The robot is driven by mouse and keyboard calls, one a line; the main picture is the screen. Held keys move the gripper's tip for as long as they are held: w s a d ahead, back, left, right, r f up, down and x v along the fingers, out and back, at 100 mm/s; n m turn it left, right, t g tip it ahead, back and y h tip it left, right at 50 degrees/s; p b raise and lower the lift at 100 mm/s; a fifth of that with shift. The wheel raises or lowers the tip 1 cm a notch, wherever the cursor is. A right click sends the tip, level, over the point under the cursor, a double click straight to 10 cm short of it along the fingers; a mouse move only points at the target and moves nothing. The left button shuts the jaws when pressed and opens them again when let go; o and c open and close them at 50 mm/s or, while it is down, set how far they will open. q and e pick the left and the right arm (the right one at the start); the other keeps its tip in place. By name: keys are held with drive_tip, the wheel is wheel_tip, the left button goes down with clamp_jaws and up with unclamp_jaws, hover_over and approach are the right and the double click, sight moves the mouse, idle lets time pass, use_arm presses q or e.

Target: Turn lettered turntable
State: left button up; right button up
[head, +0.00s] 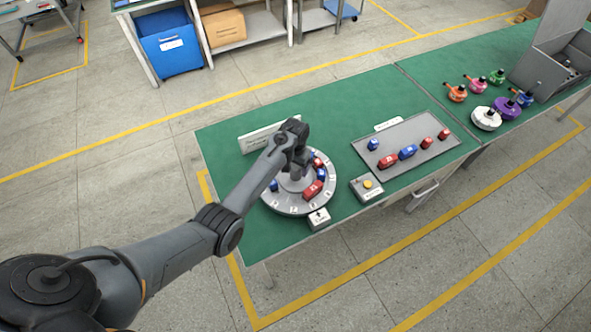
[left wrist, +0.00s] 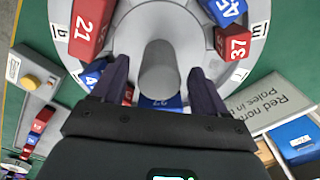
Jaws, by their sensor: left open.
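The round grey turntable (head: 292,207) lies on the green bench in the head view, with letter tiles around its rim and red and blue numbered blocks on it. A grey centre post (left wrist: 158,68) rises from it in the left wrist view. My left gripper (head: 297,172) is over the turntable, pointing down. Its open fingers stand on either side of the post, with visible gaps. Red block 21 (left wrist: 90,28), red block 37 (left wrist: 236,42) and a blue block (left wrist: 160,104), partly hidden by the gripper, sit around the post. My right gripper is out of view.
A white arrow block (head: 319,219) stands at the turntable's near edge. A yellow-button box (head: 367,187) and a grey tray (head: 420,133) with several blocks lie to the right. A sign (head: 262,138) stands behind. Coloured motors (head: 487,118) stand farther right.

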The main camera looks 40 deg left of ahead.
use_arm(q)
drive_tip(key=shift+f, duration=1.1)
drive_tip(key=shift+c, duration=0.2)
clamp_jaws()
